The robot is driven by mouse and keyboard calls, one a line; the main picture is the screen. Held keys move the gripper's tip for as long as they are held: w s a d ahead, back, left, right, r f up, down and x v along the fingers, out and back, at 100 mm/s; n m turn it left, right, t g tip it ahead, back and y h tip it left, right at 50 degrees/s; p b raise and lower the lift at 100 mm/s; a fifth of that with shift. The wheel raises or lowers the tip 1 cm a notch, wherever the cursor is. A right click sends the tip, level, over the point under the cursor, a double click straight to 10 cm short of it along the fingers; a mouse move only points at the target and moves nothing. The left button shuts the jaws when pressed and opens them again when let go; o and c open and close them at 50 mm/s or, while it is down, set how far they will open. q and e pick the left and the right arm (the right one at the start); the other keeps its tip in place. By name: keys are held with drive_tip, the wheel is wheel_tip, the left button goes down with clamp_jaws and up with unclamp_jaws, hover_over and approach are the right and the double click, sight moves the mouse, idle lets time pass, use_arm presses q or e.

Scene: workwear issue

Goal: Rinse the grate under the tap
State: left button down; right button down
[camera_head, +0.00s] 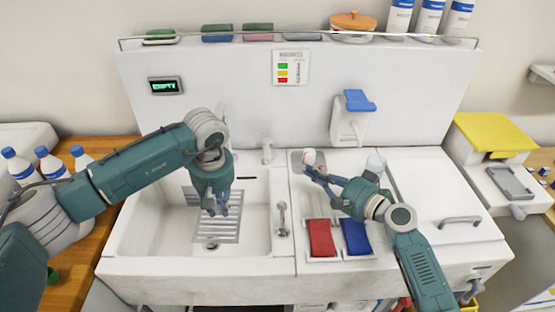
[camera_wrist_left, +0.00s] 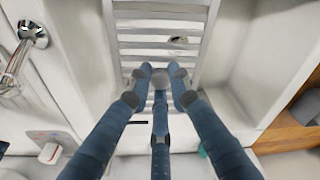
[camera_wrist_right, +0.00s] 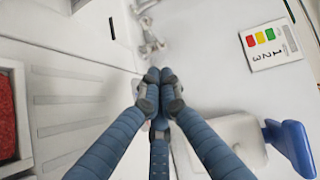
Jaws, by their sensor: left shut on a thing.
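The grate (camera_head: 225,232), a pale slatted rack, lies in the white sink basin (camera_head: 258,240). It also shows in the left wrist view (camera_wrist_left: 160,45), with a round drain visible between its slats. My left gripper (camera_head: 215,210) points down into the basin and is shut on the grate's near bar in its wrist view (camera_wrist_left: 159,82). The tap (camera_head: 267,152) is at the back wall of the sink, also seen in the right wrist view (camera_wrist_right: 148,38). No water shows. My right gripper (camera_head: 310,172) is above the counter right of the sink, fingers together, nothing visible between them.
A chrome fitting (camera_head: 283,215) stands on the sink's right rim. A red cloth (camera_head: 321,238) and a blue cloth (camera_head: 356,236) lie in trays on the counter. A white dispenser with a blue lever (camera_head: 358,101) is on the back panel.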

drive_tip(key=shift+w+d+r, duration=0.1)
drive_tip(key=shift+d+r, duration=0.05)
drive_tip(key=shift+d, duration=0.2)
drive_tip(key=shift+w+a, duration=0.15)
drive_tip(key=shift+w, duration=0.1)
approach(268, 151)
drive_tip(key=w, duration=0.1)
drive_tip(key=w+d, duration=0.1)
drive_tip(key=w, duration=0.1)
drive_tip(key=shift+w, duration=0.3)
drive_tip(key=a, duration=0.1)
drive_tip(key=a+f, duration=0.1)
drive_tip(key=a, duration=0.1)
drive_tip(key=shift+a, duration=0.45)
drive_tip(key=shift+w, duration=0.1)
